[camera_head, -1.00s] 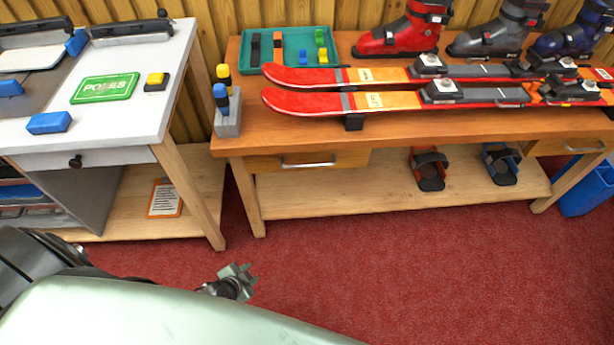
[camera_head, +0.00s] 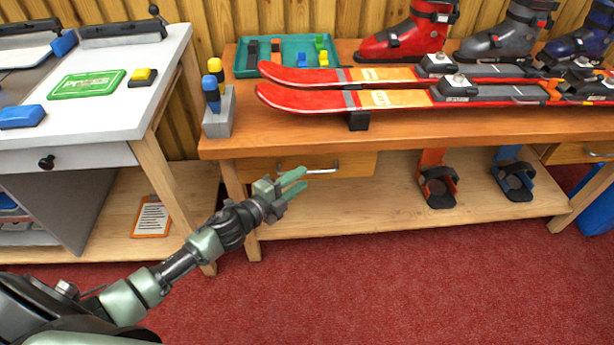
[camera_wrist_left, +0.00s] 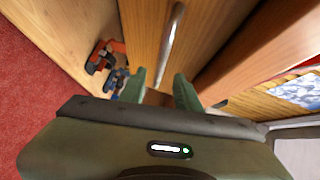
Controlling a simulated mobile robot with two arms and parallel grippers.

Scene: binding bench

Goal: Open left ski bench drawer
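The left ski bench drawer (camera_head: 351,164) is a wooden front under the left end of the bench top, and it looks shut. Its silver bar handle (camera_head: 310,170) shows just beyond my left gripper (camera_head: 297,183). In the left wrist view the handle (camera_wrist_left: 173,40) lies ahead of the gripper's two green fingers (camera_wrist_left: 162,92), roughly in line with the gap between them. The fingers are apart with nothing between them, and do not touch the handle. My right gripper is in neither view.
The ski bench (camera_head: 270,141) carries red skis (camera_head: 395,97), ski boots (camera_head: 408,35), a teal tray (camera_head: 249,66) and a grey holder with screwdrivers (camera_head: 218,118). Its lower shelf (camera_head: 360,210) holds orange and blue bindings. A white-topped bench (camera_head: 100,116) stands left. Red carpet is clear in front.

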